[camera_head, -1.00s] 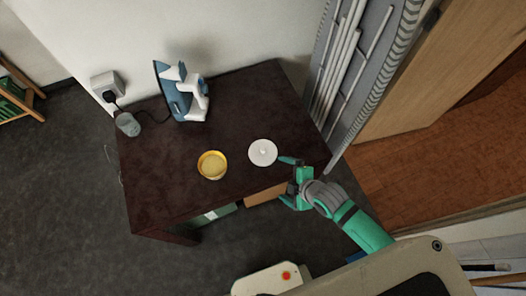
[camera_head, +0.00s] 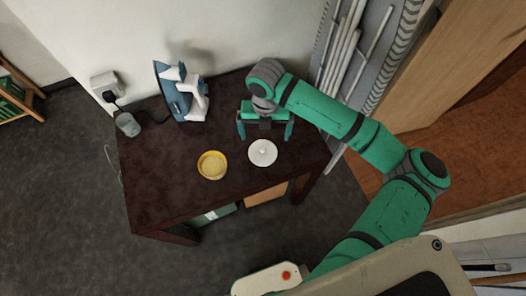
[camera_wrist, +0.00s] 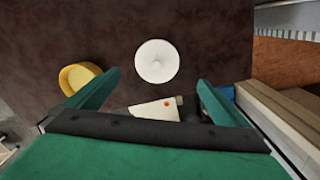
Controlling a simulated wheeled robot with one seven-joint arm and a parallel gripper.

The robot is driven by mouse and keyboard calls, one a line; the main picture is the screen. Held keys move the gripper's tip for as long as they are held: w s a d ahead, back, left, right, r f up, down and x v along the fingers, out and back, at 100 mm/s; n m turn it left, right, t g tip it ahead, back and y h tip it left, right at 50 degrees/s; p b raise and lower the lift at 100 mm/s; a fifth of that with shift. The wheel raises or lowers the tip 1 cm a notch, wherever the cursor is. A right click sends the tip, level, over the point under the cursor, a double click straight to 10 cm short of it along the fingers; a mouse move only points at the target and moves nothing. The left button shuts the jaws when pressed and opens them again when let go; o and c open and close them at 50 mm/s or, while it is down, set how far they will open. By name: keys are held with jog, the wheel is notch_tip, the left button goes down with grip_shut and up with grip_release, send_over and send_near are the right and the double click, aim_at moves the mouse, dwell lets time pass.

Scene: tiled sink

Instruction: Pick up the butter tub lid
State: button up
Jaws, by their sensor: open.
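The butter tub lid (camera_head: 262,153) is a round white disc with a small knob, lying flat on the dark table. It also shows in the wrist view (camera_wrist: 157,61), ahead of the gap between my fingers. The yellow butter tub (camera_head: 212,165) stands open to the left of the lid; the wrist view shows it too (camera_wrist: 80,77). My gripper (camera_head: 264,137) is open and empty, above the table on the far side of the lid. Its two fingers also show in the wrist view (camera_wrist: 153,91), spread wider than the lid appears.
The dark table (camera_head: 165,185) has bare room around the lid and tub. A blue and white iron (camera_head: 183,92) stands at the back left, with a grey cup-like object (camera_head: 128,124) near the left edge. Grey folded equipment (camera_head: 352,60) leans at the right.

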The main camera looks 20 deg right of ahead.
aim_at(263, 150)
jog(key=shift+a+f, duration=0.2)
jog(key=shift+f, duration=2.5)
jog(key=shift+a+f, duration=0.2)
jog(key=shift+f, duration=2.45)
jog(key=shift+s, duration=0.1)
jog(key=c, duration=1)
